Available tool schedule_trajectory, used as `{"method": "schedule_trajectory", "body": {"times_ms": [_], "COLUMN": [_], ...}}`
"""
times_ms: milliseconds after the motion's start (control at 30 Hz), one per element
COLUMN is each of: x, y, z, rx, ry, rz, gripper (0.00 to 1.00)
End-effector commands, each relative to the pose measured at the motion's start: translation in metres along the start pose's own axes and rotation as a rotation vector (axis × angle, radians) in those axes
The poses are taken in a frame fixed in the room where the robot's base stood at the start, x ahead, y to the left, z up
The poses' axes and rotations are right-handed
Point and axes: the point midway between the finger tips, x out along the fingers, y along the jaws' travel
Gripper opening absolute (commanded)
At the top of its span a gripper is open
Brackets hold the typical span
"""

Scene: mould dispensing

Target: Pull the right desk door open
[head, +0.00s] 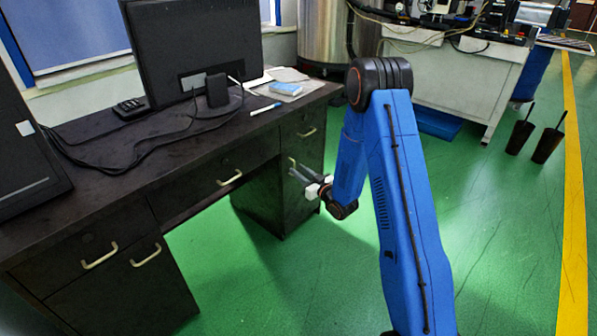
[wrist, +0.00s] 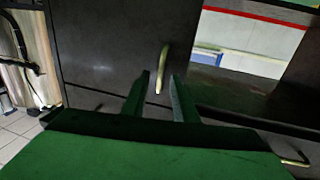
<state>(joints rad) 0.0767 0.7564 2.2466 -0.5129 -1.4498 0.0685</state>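The right desk door (head: 270,195) is the dark lower front of the desk's right pedestal, and it looks shut. Its pale curved handle (head: 291,162) shows just beyond my fingertips in the head view. My gripper (head: 295,173) is in front of this door, at handle height. In the wrist view the door (wrist: 105,45) fills the upper middle, with the handle (wrist: 163,66) upright on it. My gripper (wrist: 160,75) is open there, with the handle lying between the two fingertips in the picture. I cannot tell whether a finger touches it.
The dark desk (head: 130,160) carries a monitor (head: 197,50), cables and papers. A drawer handle (head: 307,132) is above the door. The left pedestal has further handles (head: 100,257). Green floor (head: 290,290) is clear in front. Two dark bins (head: 519,138) stand far right.

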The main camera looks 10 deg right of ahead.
Motion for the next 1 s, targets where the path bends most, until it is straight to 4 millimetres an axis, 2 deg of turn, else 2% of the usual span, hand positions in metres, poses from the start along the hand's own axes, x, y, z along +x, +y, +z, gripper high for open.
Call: {"method": "schedule_trajectory", "body": {"times_ms": [133,400,433,533,1000], "x": [0.0078,0.0088,0.0088,0.0088,0.0086], "y": [0.0002,0.0002,0.0002,0.0002,0.0001], "z": [-0.0002,-0.0002,-0.0002,-0.0002,-0.0003], "rx": [-0.001,-0.001,-0.001,-0.001,-0.001], "ry": [0.0,0.0,0.0,0.0,0.0], "rz": [0.0,0.0,0.0,0.0,0.0], "gripper": [0.26,0.26,0.24,0.0,0.0]}}
